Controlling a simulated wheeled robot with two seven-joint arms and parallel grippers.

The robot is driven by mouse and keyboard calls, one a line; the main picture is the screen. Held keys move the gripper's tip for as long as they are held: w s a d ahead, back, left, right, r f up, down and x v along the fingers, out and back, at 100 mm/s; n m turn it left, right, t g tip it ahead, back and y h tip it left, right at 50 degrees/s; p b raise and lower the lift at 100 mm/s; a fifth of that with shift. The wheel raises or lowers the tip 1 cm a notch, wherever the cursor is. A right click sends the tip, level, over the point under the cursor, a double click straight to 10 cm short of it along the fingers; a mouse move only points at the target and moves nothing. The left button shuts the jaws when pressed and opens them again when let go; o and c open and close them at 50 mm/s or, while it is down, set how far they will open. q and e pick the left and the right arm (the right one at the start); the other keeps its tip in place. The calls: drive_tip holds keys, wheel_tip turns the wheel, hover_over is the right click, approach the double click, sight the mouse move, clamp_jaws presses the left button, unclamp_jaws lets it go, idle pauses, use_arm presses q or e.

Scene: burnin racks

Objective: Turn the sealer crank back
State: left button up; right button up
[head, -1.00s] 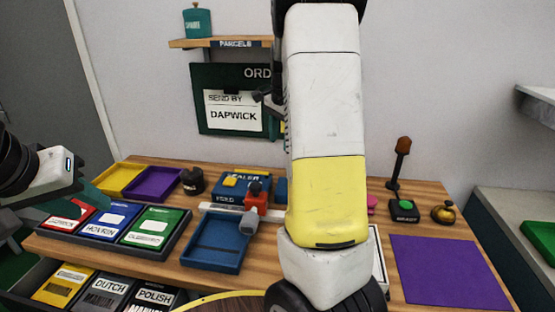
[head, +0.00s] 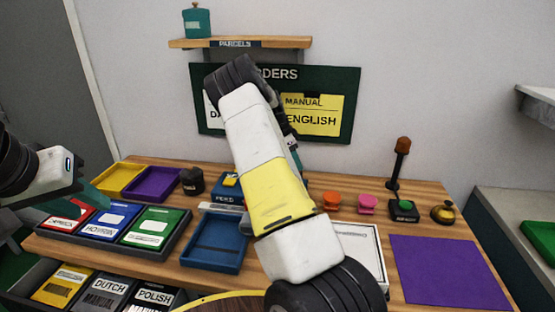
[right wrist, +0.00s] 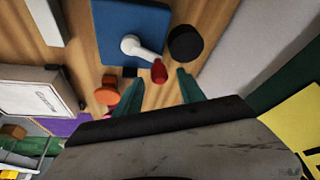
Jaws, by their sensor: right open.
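The blue sealer (head: 228,195) stands at the back middle of the table, partly hidden by my right arm in the head view. In the right wrist view the blue sealer body (right wrist: 112,22) carries a white crank arm (right wrist: 138,48) with a red knob (right wrist: 158,72) at its end. My right gripper (right wrist: 158,92) is open, its two teal fingers on either side of and just short of the knob. Contact is not visible. In the head view its fingertips are hidden behind my arm. My left gripper (head: 88,200) hangs over the manuals at the left; its finger gap is unclear.
A blue tray (head: 213,268) lies in front of the sealer. Orange (head: 331,201) and pink (head: 367,203) knobs stand to its right, with a purple mat (head: 447,272) beyond. A dark pot (head: 192,180) stands to its left. The order board (head: 350,82) hangs behind.

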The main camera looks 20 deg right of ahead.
drive_tip(key=shift+x, duration=0.9)
clamp_jaws()
